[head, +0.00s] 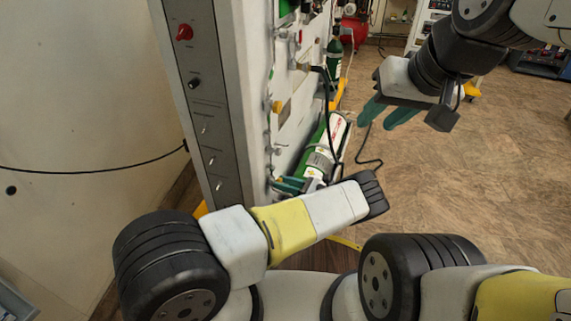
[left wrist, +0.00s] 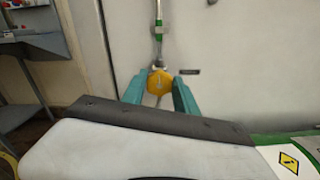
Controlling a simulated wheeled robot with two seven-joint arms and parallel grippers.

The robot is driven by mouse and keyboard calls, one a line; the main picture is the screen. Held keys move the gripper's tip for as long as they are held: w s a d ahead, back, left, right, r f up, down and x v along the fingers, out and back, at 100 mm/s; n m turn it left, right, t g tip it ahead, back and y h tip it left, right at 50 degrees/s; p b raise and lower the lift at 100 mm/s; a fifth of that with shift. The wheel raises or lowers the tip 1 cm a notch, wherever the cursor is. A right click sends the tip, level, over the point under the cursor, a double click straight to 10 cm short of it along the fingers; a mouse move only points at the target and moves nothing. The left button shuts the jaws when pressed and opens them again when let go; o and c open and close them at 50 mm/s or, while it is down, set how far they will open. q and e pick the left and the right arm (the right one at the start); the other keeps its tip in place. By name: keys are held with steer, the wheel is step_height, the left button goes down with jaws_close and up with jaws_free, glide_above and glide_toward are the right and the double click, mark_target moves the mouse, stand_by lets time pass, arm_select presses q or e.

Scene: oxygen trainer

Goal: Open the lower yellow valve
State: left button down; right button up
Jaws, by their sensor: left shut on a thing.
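The yellow valve (left wrist: 160,82) is a round knob on the pale panel, below a thin pipe with a green band, in the left wrist view. My left gripper (left wrist: 158,92) has one teal finger on each side of it and is shut on it. In the head view, my left gripper (head: 287,185) is low against the panel's face, and the valve in its fingers cannot be made out there. Another yellow knob (head: 277,106) shows higher on the panel. My right gripper (head: 387,112) is in the air right of the panel, its teal fingers apart and empty.
The tall panel's grey side strip (head: 206,100) carries a red knob (head: 184,33) and switches. A green-and-white cylinder (head: 323,150) leans right beside the panel, near my left gripper, with a black hose. Brown floor (head: 450,170) to the right is open.

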arm_select(q)
steer(key=shift+s+n, duration=0.1)
steer(key=shift+n, duration=3.2)
steer(key=c, duration=0.9)
jaws_free()
steer(key=shift+c, duration=0.2)
steer(key=v, duration=0.7)
steer(key=shift+d, duration=0.35)
steer(key=shift+s, duration=0.1)
